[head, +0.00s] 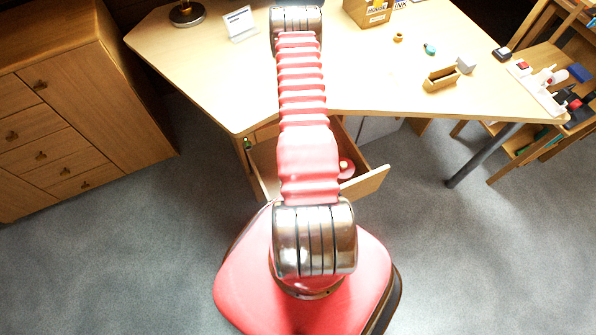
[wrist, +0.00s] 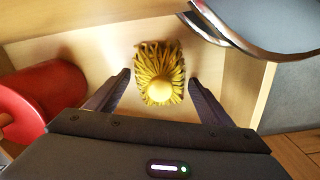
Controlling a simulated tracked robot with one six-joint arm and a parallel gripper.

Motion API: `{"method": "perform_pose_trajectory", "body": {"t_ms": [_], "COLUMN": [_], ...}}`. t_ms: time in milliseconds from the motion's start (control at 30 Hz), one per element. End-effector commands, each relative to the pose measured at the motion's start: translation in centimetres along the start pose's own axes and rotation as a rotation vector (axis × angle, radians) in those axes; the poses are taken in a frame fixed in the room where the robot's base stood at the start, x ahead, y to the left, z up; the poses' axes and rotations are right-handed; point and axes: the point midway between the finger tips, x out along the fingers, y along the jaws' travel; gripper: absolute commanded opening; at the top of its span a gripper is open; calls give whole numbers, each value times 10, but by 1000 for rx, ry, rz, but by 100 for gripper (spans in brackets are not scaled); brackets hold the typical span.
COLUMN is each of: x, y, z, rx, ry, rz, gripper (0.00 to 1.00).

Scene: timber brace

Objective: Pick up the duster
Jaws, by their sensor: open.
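The duster (wrist: 160,75) is a yellow, shaggy-fringed thing with a round yellow knob. In the wrist view it lies at the upper middle, over the pale wooden floor of what looks like the open drawer (head: 366,184). My gripper (wrist: 160,80) is open. Its two dark fingers reach up on either side of the duster, one left and one right, with a gap on each side. I cannot tell how far above the duster the fingertips are. In the head view my arm hides both the gripper and the duster.
A red cylinder (wrist: 38,105) stands close to the left of my gripper. The drawer's right wall (wrist: 248,85) is near the right finger. A wooden cabinet (head: 85,100) stands at left.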

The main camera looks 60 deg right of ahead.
Motion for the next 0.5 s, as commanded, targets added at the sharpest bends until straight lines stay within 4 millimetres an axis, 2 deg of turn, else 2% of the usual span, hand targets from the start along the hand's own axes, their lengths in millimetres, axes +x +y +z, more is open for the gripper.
{"method": "perform_pose_trajectory", "body": {"t_ms": [200,500], "x": [0,0], "y": [0,0], "z": [0,0], "rx": [0,0], "ry": [0,0], "rz": [0,0], "gripper": [75,54]}}
